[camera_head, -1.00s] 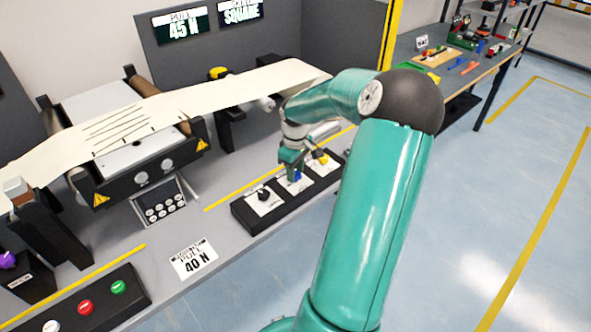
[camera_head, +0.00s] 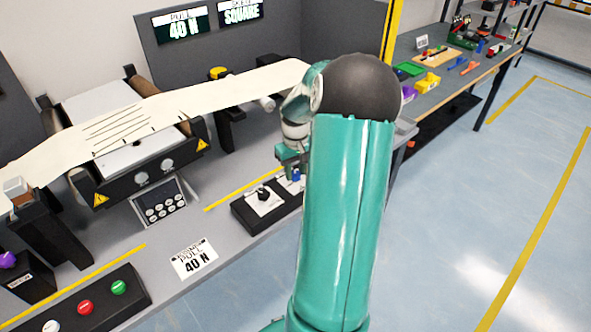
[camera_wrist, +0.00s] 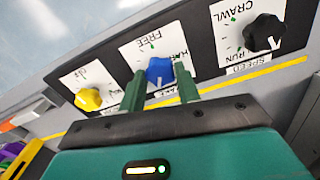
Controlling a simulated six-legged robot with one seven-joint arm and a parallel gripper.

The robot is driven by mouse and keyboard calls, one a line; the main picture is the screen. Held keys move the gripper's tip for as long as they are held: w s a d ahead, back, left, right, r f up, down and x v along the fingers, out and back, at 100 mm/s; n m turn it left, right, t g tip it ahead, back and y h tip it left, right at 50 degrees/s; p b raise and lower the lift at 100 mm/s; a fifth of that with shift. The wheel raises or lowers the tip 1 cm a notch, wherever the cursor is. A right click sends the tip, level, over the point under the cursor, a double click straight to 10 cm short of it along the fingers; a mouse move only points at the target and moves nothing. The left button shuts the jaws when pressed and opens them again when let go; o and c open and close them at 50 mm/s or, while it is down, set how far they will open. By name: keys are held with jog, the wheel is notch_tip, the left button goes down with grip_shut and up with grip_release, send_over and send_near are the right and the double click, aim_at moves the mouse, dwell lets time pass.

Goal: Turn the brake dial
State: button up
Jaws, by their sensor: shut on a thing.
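The blue brake dial (camera_wrist: 158,69) sits in the middle of a black panel, on a white plate marked FREE and HARD. My gripper (camera_wrist: 161,80) is shut on it, one green finger on each side. In the head view, the blue dial (camera_head: 296,177) shows partly below my gripper (camera_head: 289,160), and my arm hides the panel's right part. The screen (camera_head: 181,27) at the back reads PULL 40 N. A card (camera_head: 194,259) on the bench front also reads PULL 40 N.
A black speed dial (camera_wrist: 264,33) and a yellow dial (camera_wrist: 89,99) flank the blue one closely. A roller machine (camera_head: 140,165) with a cream web stands to the left. A button box (camera_head: 85,303) is at the front left.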

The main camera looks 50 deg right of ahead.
aim_at(295, 174)
jog(key=o, duration=1)
jog(key=shift+c, duration=0.2)
notch_tip(295, 174, up, 14)
dwell(0.4)
